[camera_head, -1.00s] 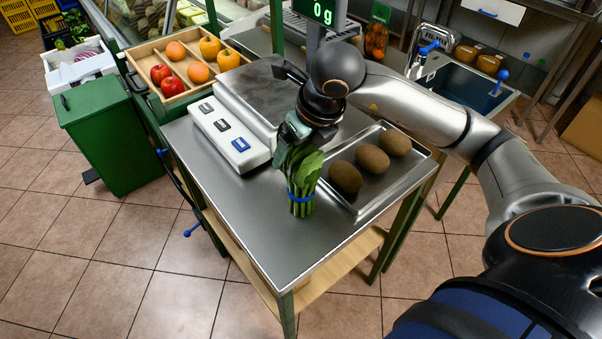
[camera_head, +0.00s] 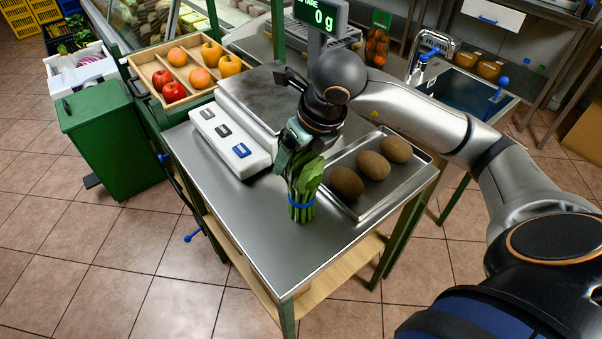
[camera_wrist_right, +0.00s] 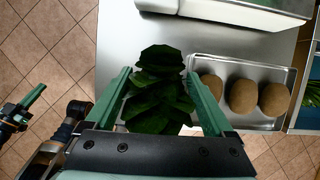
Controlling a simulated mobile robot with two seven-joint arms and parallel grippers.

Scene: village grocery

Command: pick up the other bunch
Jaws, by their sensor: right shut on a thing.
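A bunch of green leafy stalks with a blue band (camera_head: 302,203) is upright at the front of the steel worktable (camera_head: 240,222), left of the tray. I cannot tell whether its base touches the steel. My right gripper (camera_head: 294,150) is shut on its leafy top from above. In the right wrist view the dark leaves (camera_wrist_right: 158,92) fill the space between the fingers (camera_wrist_right: 160,100). My left gripper (camera_wrist_right: 22,112) seems to show at the left of the wrist view, away from the table; its opening is unclear. It is not in the head view.
A metal tray (camera_head: 427,176) with three brown round fruits stands right of the bunch. The scale (camera_head: 232,145) is behind it, its display (camera_head: 322,15) reading 0 g. A wooden fruit box (camera_head: 148,68) and green bin (camera_head: 105,140) are at left. The table's front is bare.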

